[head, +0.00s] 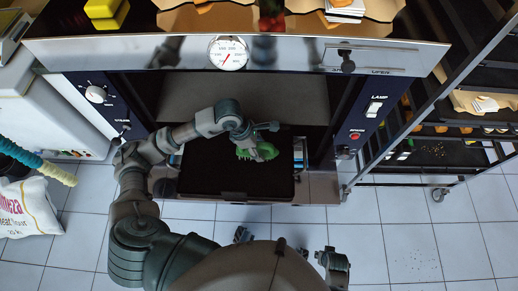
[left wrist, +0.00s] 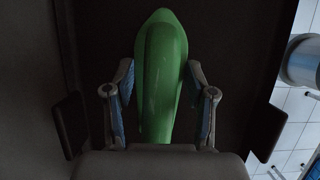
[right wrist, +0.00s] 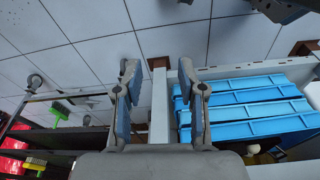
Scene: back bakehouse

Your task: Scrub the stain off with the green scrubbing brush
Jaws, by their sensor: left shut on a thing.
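The green scrubbing brush (head: 262,152) is in my left gripper (head: 247,140), over the dark, flat panel (head: 225,182) at the front of the open oven. In the left wrist view the brush's smooth green body (left wrist: 162,80) stands between the two fingers, which are shut on it. Whether its bristles touch the panel cannot be told. No stain can be made out; the panel is very dark and the arm and brush cover part of it. My right gripper (right wrist: 158,75) is open, its fingers apart with nothing held between them.
The oven front (head: 290,55) with its round gauge (head: 228,53) rises above the opening. A rack (head: 440,130) with loaded shelves stands at the right. A flour sack (head: 27,207) lies at the left. Blue crates (right wrist: 245,100) show in the right wrist view.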

